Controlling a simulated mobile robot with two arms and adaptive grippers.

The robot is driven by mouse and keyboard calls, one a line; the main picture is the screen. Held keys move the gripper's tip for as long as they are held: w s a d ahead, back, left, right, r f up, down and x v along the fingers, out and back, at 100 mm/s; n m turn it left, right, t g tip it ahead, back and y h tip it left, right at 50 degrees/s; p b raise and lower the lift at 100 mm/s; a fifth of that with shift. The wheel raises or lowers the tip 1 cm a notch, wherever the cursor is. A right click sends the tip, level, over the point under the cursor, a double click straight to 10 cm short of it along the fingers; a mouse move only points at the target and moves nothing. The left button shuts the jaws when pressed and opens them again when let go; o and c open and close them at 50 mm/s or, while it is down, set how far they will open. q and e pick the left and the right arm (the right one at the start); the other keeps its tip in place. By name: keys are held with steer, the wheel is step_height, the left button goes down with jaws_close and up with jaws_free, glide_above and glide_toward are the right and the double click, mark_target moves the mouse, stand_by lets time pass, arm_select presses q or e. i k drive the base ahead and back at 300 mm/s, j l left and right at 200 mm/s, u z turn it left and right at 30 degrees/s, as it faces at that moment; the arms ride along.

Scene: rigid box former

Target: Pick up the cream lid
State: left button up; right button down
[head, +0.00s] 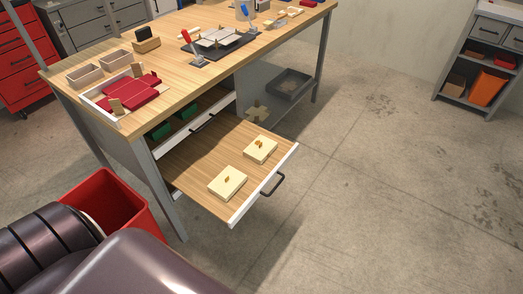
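Two flat cream pieces lie in the open wooden drawer: a nearer cream lid (222,187) and a farther cream lid (255,153). Each has a small orange-brown piece on top, and they lie apart from each other. I cannot tell from this view whether each is a lone lid or a lidded box. The drawer (200,151) is pulled out from under the workbench. Neither of my grippers shows in the head view.
A black handle (273,184) sticks out from the drawer front. The workbench (185,62) carries a tray (120,123) with red pieces and a fixture with clamps. A red bin (109,202) stands left of the drawer. The floor to the right is clear.

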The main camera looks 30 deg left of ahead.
mark_target(260, 149)
steer(key=i+u, duration=0.1)
steer(key=u, duration=0.9)
